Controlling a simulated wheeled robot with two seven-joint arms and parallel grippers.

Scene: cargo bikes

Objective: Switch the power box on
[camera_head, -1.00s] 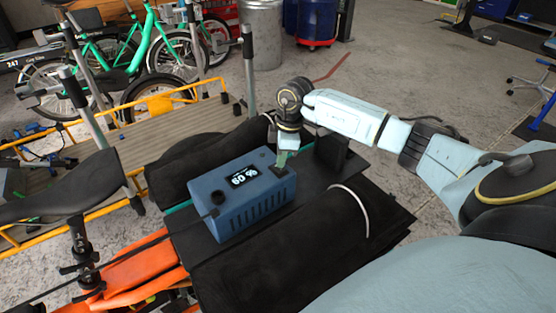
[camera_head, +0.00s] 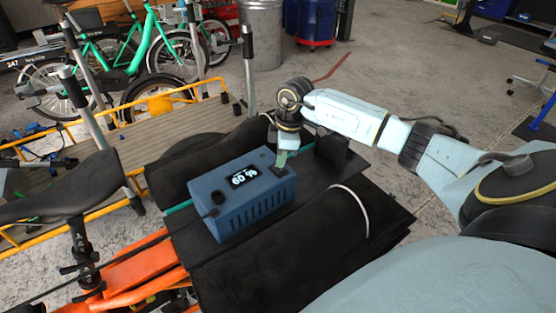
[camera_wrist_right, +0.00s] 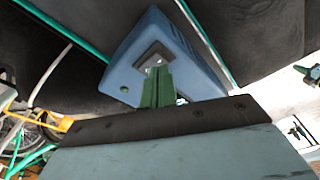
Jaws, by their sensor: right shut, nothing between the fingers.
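The power box (camera_head: 240,192) is a blue box with vents on its side, a black knob and a lit display reading 60 % on top. It sits on a black board on the cargo bike. My right gripper (camera_head: 282,163) is shut and empty, its green fingertips at the far right end of the box. In the right wrist view the box (camera_wrist_right: 193,60) fills the upper middle, and the shut green fingers (camera_wrist_right: 158,75) reach a dark square switch plate on its end. The fingertips hide part of the switch, so its position cannot be told. My left gripper is not in view.
Black padded bags (camera_head: 290,255) lie on both sides of the box. A black saddle (camera_head: 65,190) and an orange frame (camera_head: 140,268) are at the left. A yellow-railed wooden cargo bed (camera_head: 140,150) and green bicycles stand behind. The floor at the upper right is mostly open.

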